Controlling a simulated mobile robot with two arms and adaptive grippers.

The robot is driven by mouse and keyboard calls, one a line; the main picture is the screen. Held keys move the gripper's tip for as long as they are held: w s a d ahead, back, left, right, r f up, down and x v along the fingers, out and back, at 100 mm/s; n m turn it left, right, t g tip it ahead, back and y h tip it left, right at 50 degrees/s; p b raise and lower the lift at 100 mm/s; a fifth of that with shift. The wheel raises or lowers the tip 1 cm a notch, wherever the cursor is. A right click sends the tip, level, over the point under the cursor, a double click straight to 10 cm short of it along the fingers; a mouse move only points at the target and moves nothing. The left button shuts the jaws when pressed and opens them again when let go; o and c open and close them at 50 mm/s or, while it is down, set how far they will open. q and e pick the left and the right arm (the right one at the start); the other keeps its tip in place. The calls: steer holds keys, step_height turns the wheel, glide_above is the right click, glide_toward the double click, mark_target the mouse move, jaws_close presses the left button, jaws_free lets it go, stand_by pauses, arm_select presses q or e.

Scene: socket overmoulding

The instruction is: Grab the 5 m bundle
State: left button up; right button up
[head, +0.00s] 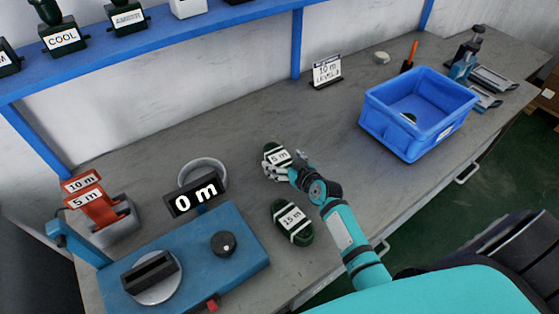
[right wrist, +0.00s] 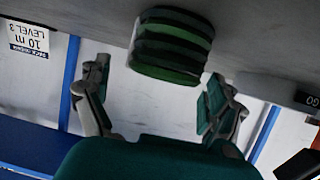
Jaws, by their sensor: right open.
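The 5 m bundle (head: 277,155) is a dark green coil with white bands and a "5 m" label, lying on the grey bench in the head view. My right gripper (head: 279,166) is at its near side, with its fingers partly overlapping it. In the right wrist view the green striped bundle (right wrist: 172,45) appears upside down, beyond and between the two spread fingers of the right gripper (right wrist: 155,100). The gripper is open, and I see no finger closed on the bundle. My left gripper is not in view.
The 15 m bundle (head: 292,222) lies just nearer on the bench. A blue bin (head: 400,135) with a green item inside stands right. A "10 m LEVEL 3" sign (head: 327,72) stands behind.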

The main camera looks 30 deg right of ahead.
mark_target(281, 159)
steer(key=x, duration=0.3)
steer(key=shift+w+f, duration=0.1)
steer(key=shift+w, duration=0.05)
steer(key=shift+c, duration=0.2)
steer(key=c, duration=1.3)
